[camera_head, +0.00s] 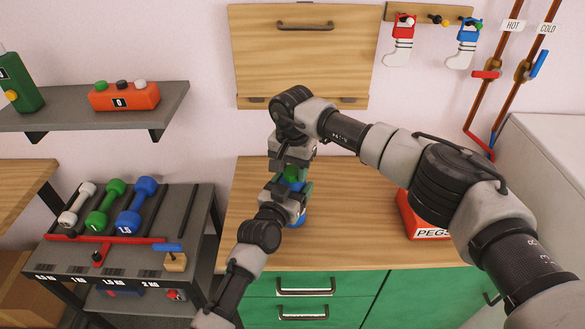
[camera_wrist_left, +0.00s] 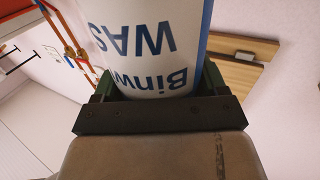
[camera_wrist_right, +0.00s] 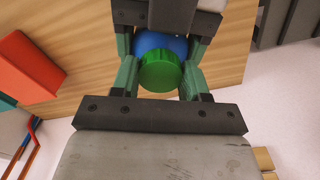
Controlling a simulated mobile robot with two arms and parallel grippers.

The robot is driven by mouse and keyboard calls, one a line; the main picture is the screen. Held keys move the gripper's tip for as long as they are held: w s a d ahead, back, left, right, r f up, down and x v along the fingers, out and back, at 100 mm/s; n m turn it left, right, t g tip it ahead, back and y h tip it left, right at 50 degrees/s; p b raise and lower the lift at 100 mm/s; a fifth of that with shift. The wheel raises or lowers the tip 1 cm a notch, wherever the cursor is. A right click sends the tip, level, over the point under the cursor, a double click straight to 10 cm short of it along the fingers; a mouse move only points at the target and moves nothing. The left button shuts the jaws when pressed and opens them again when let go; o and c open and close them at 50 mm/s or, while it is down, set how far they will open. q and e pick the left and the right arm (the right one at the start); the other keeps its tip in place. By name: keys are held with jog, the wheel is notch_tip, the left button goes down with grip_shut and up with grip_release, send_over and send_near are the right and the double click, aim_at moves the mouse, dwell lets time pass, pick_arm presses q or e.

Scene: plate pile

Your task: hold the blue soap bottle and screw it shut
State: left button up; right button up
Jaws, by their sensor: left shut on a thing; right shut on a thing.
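The blue soap bottle (camera_head: 301,218) is upright over the wooden counter (camera_head: 355,215), mostly hidden by my grippers. In the left wrist view its white label with blue lettering (camera_wrist_left: 150,45) fills the space between the fingers. My left gripper (camera_head: 290,194) is shut around the bottle's body. The green cap (camera_wrist_right: 161,72) sits at the top of the blue bottle in the right wrist view. My right gripper (camera_head: 291,173) comes from above and is shut on the cap, a finger on either side. I cannot tell how far the cap is screwed down, or whether the bottle touches the counter.
A red pegs box (camera_head: 425,219) stands on the counter at the right. A rack of dumbbells (camera_head: 110,205) is at the left, below a grey shelf (camera_head: 160,108). A wooden wall panel (camera_head: 300,60) is behind. The counter between bottle and box is clear.

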jog(key=m, duration=1.6)
jog(key=shift+m, duration=0.3)
jog(key=m, duration=0.3)
jog(key=shift+m, duration=0.4)
jog(key=m, duration=1.3)
jog(key=shift+f+m, duration=0.1)
jog(key=shift+m, duration=0.2)
jog(key=o, duration=1)
